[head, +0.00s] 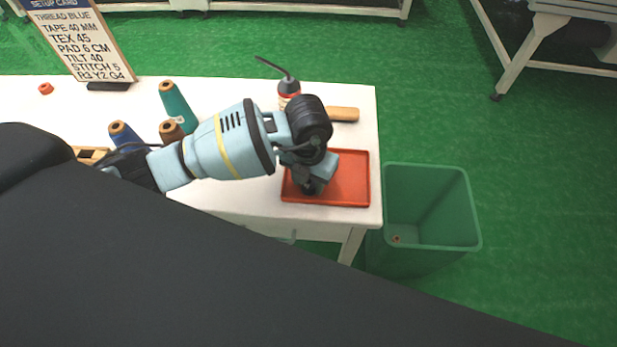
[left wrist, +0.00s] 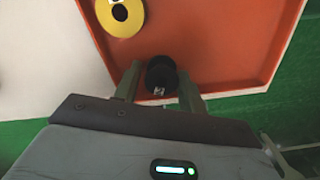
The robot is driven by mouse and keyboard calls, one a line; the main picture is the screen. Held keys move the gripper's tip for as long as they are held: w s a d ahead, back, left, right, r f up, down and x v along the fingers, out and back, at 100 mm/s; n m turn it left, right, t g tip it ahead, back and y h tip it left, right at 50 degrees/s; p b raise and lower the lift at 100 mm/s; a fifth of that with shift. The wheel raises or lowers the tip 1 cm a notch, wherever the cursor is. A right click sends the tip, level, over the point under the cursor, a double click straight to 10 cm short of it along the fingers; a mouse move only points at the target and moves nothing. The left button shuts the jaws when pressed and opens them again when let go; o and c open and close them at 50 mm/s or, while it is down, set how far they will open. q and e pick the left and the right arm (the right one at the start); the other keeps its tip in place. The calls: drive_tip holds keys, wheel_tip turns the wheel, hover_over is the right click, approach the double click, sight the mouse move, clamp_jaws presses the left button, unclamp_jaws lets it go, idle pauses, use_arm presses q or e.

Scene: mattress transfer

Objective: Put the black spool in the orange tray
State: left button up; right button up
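The orange tray (head: 350,180) lies at the right end of the white table; it also fills much of the left wrist view (left wrist: 235,50). My left gripper (head: 312,184) is over the tray's left part, pointing down. In the left wrist view, the black spool (left wrist: 162,75) sits between the two fingertips (left wrist: 160,80), which appear to close on its sides. It is over the tray's near part; whether it touches the floor of the tray is unclear. In the head view my gripper largely covers the spool. My right gripper is not in view.
A bottle with a black spout (head: 288,88) and a wooden bar (head: 343,114) stand behind. Teal (head: 176,106), blue (head: 124,134) and brown (head: 171,131) cones are left. A green bin (head: 430,235) stands right.

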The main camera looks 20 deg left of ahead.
use_arm(q)
drive_tip(key=shift+o, duration=1)
wheel_tip(320, 180, up, 12)
drive_tip(key=p, duration=0.1)
drive_tip(key=shift+r, duration=0.2)
